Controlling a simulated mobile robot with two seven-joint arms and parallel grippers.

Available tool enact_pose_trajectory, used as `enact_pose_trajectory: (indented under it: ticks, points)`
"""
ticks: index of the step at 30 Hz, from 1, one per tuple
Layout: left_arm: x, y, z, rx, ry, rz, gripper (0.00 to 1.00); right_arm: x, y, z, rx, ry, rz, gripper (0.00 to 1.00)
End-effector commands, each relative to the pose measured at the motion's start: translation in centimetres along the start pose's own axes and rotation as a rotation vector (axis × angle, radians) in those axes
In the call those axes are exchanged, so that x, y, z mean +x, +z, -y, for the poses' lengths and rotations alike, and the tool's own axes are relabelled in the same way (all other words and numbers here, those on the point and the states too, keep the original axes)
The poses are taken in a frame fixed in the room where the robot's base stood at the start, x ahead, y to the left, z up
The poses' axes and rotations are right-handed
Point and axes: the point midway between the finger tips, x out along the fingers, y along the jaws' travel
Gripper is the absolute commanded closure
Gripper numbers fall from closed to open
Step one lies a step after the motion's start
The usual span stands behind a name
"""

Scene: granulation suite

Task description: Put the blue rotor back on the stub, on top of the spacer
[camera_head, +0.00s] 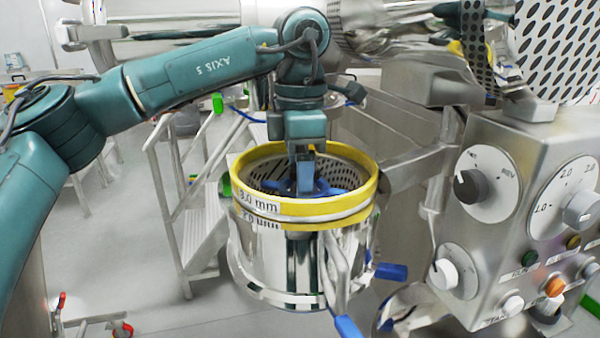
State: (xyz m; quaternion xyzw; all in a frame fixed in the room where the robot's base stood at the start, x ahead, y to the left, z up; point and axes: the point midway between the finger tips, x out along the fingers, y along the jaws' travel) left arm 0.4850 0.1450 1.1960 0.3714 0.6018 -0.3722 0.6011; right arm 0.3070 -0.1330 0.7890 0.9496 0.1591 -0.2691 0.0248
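The blue rotor (325,188) is inside the round metal housing, within the perforated screen basket (352,173) that has a yellow rim (368,163) labelled 8.0 mm. My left gripper (305,160) reaches straight down into the basket from above. Its fingers appear shut on the rotor's upright blue middle part. The front rim hides the rotor's underside, and I cannot tell whether it rests on anything. The stub and the spacer are hidden. My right gripper is not in view.
The steel housing (262,262) has blue-handled clamps (388,271) at its right and front. A control panel (510,225) with knobs and buttons stands close on the right. Metal steps with rails (178,215) stand behind on the left. Open floor (110,260) lies at the left.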

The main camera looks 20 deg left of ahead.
Motion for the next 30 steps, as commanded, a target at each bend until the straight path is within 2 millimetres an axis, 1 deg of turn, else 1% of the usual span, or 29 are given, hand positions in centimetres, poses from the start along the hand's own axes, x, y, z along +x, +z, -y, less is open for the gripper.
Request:
enact_pose_trajectory:
  ticks: [2,3,11,12,20,22,26,30]
  points:
    - [-0.1,0.0,0.0,0.001,0.001,0.001,0.68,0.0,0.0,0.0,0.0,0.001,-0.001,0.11]
    - [-0.1,0.0,0.0,0.0,0.001,0.001,0.34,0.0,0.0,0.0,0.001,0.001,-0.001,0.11]
    - [-0.1,0.0,0.0,0.001,0.001,0.001,0.13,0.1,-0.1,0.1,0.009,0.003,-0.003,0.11]
    - [-0.1,0.0,0.0,0.001,0.001,0.0,0.11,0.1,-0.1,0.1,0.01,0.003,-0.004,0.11]
    - [0.0,0.0,0.0,0.001,0.001,-0.001,0.11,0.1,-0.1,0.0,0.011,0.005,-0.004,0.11]
    - [-0.6,0.1,0.0,0.0,0.002,0.001,0.11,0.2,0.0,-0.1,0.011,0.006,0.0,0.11]
    - [-2.7,0.1,0.0,0.0,0.004,0.002,0.11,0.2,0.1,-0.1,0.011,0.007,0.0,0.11]
    - [-6.0,0.1,0.1,0.001,0.003,0.003,0.11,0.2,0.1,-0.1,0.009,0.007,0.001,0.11]
